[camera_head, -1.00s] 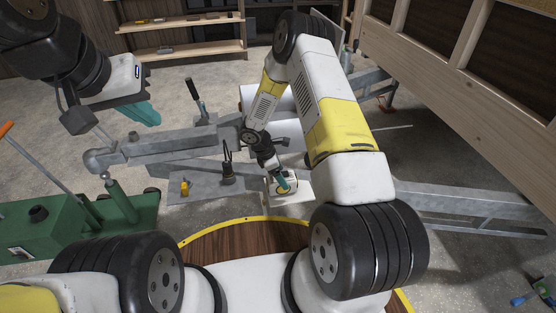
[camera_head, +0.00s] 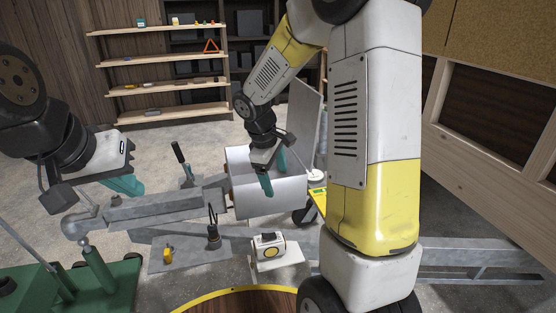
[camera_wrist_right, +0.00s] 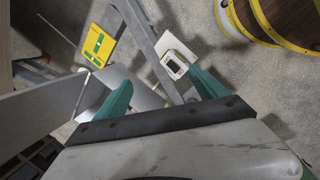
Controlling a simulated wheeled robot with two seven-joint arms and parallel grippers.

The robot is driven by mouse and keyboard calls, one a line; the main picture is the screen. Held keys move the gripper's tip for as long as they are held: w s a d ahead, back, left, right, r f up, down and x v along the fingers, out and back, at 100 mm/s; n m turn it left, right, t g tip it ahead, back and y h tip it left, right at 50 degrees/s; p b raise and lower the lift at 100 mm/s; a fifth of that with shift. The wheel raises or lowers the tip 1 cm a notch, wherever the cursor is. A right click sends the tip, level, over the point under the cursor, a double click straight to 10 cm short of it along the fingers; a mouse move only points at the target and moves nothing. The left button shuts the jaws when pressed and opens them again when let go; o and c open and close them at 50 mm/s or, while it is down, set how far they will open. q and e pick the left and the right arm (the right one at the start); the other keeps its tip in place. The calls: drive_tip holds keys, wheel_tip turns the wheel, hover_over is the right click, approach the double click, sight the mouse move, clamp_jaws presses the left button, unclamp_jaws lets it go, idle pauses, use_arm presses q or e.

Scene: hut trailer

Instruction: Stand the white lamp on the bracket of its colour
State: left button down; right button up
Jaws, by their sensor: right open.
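The right wrist view also shows the lamp (camera_wrist_right: 174,68) on the white bracket (camera_wrist_right: 163,43). My right gripper (camera_head: 274,172) is open and empty, above and behind the lamp, apart from it. Its teal fingers show at both sides in the right wrist view (camera_wrist_right: 160,94). My left gripper (camera_head: 124,185) hangs at the left, away from the lamp; its opening cannot be made out.
A grey plate (camera_head: 190,257) left of the lamp carries a small yellow item (camera_head: 168,254) and a dark clamp-like item (camera_head: 213,236). A yellow panel (camera_wrist_right: 98,46) with green marks is near. Shelves (camera_head: 165,88) stand at the back.

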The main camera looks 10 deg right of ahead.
drive_tip(key=s+a+r+m+t+y, duration=0.1)
drive_tip(key=s+r+m+t+y, duration=0.3)
drive_tip(key=s+r+m, duration=0.6)
drive_tip(key=s+r, duration=0.6)
drive_tip(key=s, duration=0.3)
drive_tip(key=shift+s+a+t+y, duration=0.15)
drive_tip(key=shift+s+t+y, duration=0.25)
